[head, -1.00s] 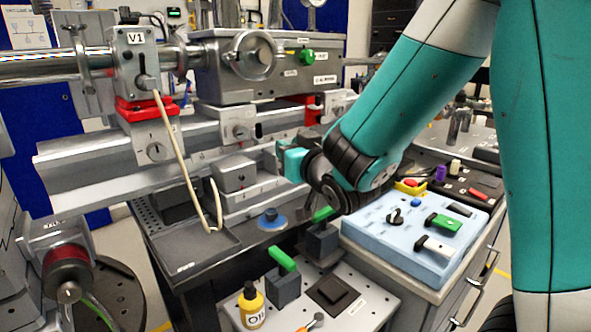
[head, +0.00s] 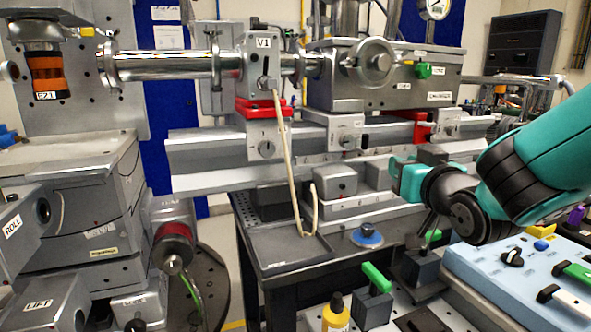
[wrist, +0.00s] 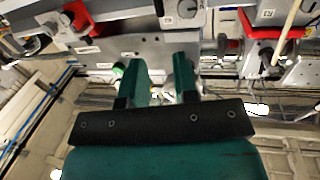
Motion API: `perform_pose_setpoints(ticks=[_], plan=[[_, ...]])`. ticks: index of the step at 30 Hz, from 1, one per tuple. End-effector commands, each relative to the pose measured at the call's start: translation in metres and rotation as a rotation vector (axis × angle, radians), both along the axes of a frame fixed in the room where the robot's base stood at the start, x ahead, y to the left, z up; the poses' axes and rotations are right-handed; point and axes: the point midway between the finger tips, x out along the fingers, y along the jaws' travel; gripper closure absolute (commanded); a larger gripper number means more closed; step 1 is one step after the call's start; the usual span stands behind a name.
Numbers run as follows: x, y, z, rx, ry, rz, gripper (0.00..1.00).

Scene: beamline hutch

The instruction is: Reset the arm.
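My arm reaches in from the right in the head view. My gripper (head: 408,178) is at its teal end, in front of the lower rail and above the bench. In the wrist view my gripper (wrist: 160,78) shows two teal fingers standing apart with a clear gap between them. Nothing is held between them. The fingertips point toward grey bench hardware, and I cannot tell how far off it is.
The V1 block (head: 256,65) with its hanging cable stands on the rail left of my gripper. A grey chamber (head: 325,90) stands behind. Below are a green-handled block (head: 372,305), a yellow bottle (head: 336,318) and a pale blue control panel (head: 490,275).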

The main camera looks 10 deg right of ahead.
Motion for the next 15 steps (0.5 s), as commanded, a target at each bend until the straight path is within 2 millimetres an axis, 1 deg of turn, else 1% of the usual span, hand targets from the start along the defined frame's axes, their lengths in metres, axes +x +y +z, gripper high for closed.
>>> perform_pose_setpoints(ticks=[2, 4, 5, 7, 8, 9, 11, 12, 14, 15], plan=[[-0.003, 0.007, -0.008, 0.018, 0.066, 0.015, 0.72], [-0.01, 0.019, -0.02, 0.043, 0.173, 0.045, 0.72], [-0.015, 0.026, -0.027, 0.053, 0.232, 0.063, 0.72], [-0.032, 0.045, -0.044, 0.071, 0.387, 0.122, 0.72], [-0.041, 0.055, -0.052, 0.076, 0.459, 0.154, 0.72], [-0.056, 0.067, -0.061, 0.076, 0.554, 0.201, 0.72], [-0.08, 0.084, -0.072, 0.066, 0.692, 0.273, 0.72], [-0.097, 0.094, -0.077, 0.054, 0.776, 0.322, 0.72], [-0.123, 0.107, -0.084, 0.027, 0.89, 0.394, 0.72], [-0.139, 0.113, -0.086, 0.006, 0.957, 0.438, 0.72]])
